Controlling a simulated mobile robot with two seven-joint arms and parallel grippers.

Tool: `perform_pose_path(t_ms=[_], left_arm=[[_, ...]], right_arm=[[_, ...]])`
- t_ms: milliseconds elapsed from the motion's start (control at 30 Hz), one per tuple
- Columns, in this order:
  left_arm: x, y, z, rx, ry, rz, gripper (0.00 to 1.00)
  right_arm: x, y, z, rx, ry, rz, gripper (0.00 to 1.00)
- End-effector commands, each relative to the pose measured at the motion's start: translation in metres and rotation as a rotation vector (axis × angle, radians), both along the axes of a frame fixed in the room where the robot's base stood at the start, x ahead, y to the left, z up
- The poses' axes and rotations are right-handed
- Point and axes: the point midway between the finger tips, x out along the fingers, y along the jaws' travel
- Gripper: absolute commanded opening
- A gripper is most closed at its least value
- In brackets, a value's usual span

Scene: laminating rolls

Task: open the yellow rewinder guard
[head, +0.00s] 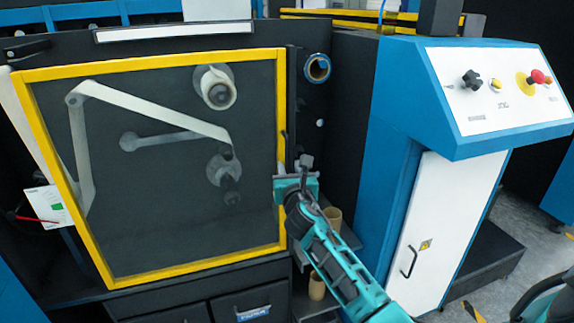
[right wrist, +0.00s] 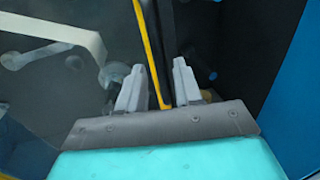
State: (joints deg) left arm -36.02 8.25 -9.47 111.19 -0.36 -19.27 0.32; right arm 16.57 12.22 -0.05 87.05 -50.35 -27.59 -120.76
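The yellow rewinder guard (head: 175,61) is a yellow frame around a see-through panel at the left of the head view. It looks closed, lying across the machine front with rolls and web visible behind it. Its right yellow edge (right wrist: 147,45) also shows in the right wrist view. My right gripper (head: 300,168) is at that right edge, around mid-height. In the right wrist view its two fingers (right wrist: 160,85) are apart, with the yellow edge showing in the gap between them. I cannot tell whether they touch it. My left gripper is not in view.
A blue control console (head: 405,90) with knobs and a red button stands to the right, above a white cabinet door (head: 440,220). Cardboard tubes (head: 332,220) stand close to my right arm. Dark drawers (head: 240,305) lie under the guard. Floor shows at the far right.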

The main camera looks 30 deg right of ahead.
Motion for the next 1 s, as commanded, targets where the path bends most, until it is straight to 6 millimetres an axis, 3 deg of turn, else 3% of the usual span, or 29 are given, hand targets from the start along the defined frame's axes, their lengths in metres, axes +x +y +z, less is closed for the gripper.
perform_pose_path(t_ms=[100,300,667,1000], left_arm=[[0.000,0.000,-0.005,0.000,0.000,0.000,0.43],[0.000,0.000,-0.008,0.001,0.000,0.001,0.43],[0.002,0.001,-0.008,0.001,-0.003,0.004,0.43],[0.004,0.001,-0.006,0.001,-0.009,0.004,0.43]], right_arm=[[0.017,-0.007,-0.001,0.002,0.000,0.000,0.34],[0.032,-0.014,-0.001,0.003,0.000,0.000,0.34],[0.035,-0.016,0.000,0.002,0.000,0.001,0.34],[0.035,-0.016,0.000,0.002,0.000,0.001,0.03]])
